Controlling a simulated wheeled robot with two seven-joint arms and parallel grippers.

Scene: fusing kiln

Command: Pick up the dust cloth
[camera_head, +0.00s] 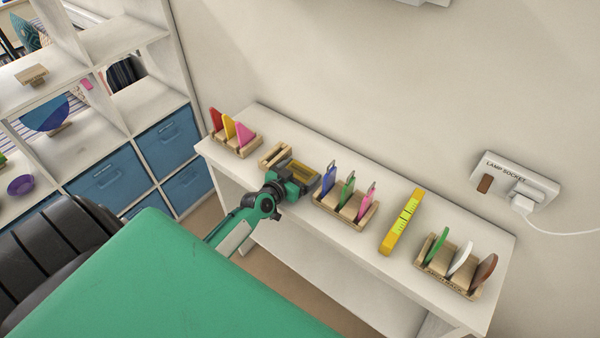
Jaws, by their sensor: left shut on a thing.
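My left gripper (302,178) is over the white shelf top (400,235), between the rack of coloured pieces at the left and the middle rack. Its jaws are shut on a mustard-yellow thing, which I take to be the dust cloth (301,170). The gripper hides part of the cloth, and I cannot tell whether the cloth is clear of the shelf top. My right gripper is not in view.
Wooden racks with upright coloured pieces stand at the left (237,140), middle (347,210) and right (447,279). A small wooden holder (274,154) is close behind the gripper. A yellow spirit level (402,222) lies right of the middle rack. A lamp socket (515,180) is on the wall.

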